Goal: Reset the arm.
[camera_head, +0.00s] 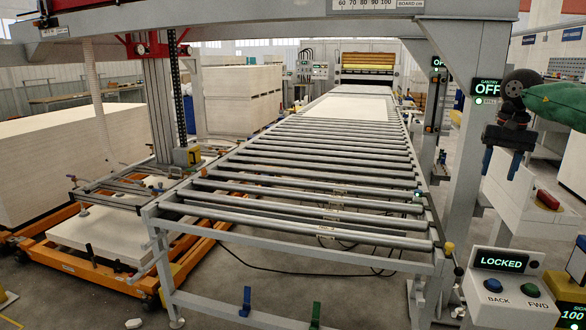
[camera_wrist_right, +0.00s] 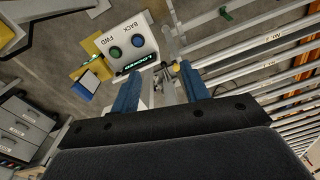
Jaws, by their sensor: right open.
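My right gripper (camera_head: 501,162) hangs at the right of the head view, in front of the gantry post. Its two blue fingers point down, apart, with nothing between them. In the right wrist view the open fingers (camera_wrist_right: 160,72) show above a dark palm. Below it in the head view stands a white control box (camera_head: 509,299) with a LOCKED display, a blue BACK button (camera_head: 493,285) and a green FWD button (camera_head: 530,290). The box (camera_wrist_right: 122,43) also shows beyond the fingers in the right wrist view, apart from them. My left gripper is not in view.
A roller conveyor (camera_head: 318,190) runs back through the middle, with a pale board (camera_head: 345,108) at its far end. The grey gantry post (camera_head: 467,170) carries an OFF display (camera_head: 487,88). An orange lift frame (camera_head: 85,284) stands left. A red button box (camera_head: 547,200) stands right.

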